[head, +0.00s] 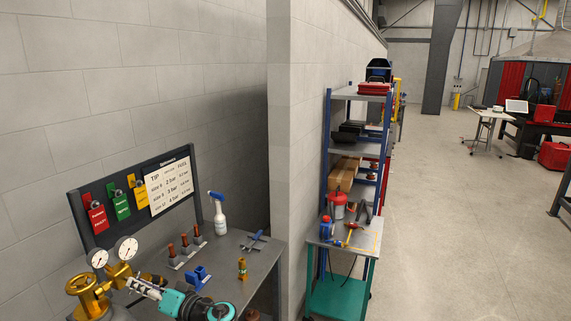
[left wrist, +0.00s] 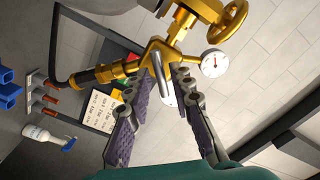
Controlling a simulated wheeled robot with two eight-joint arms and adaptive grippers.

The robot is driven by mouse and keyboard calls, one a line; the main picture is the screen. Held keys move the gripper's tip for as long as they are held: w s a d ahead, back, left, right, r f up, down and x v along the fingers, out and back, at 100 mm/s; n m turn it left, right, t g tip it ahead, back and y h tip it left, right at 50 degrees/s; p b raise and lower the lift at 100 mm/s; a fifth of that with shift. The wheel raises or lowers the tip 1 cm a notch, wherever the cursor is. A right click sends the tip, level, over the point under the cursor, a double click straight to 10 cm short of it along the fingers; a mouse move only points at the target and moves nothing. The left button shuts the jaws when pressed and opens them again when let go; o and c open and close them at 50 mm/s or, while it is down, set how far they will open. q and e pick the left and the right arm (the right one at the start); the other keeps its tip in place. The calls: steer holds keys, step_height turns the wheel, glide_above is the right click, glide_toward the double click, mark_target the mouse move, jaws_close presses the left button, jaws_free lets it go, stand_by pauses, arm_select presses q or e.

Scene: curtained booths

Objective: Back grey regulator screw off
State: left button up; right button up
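The brass regulator (head: 121,272) with two round gauges sits at the lower left of the head view, beside a gold handwheel (head: 84,288). In the left wrist view the regulator body (left wrist: 165,55) is at the top centre. The grey regulator screw (left wrist: 168,98) points from it toward my wrist camera. My left gripper (left wrist: 165,78) is open, with one finger on each side of the screw; I cannot tell if either finger touches it. In the head view the left gripper (head: 145,287) reaches the regulator's right side and hides the screw. My right gripper is not in view.
A grey bench (head: 262,268) holds blue racks, a brass fitting (head: 242,268) and a spray bottle (head: 219,215). A tag and pressure board (head: 138,195) stands behind. A wall end (head: 300,150) separates a tool cart (head: 345,240) and shelves. Open floor lies right.

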arm_select(q)
jaws_close()
steer(key=shift+n+b, duration=0.4)
steer(key=shift+n, duration=1.4)
steer(key=n, duration=0.3)
steer(key=shift+n+b, duration=0.3)
steer(key=n, duration=0.3)
steer(key=shift+n+b, duration=0.3)
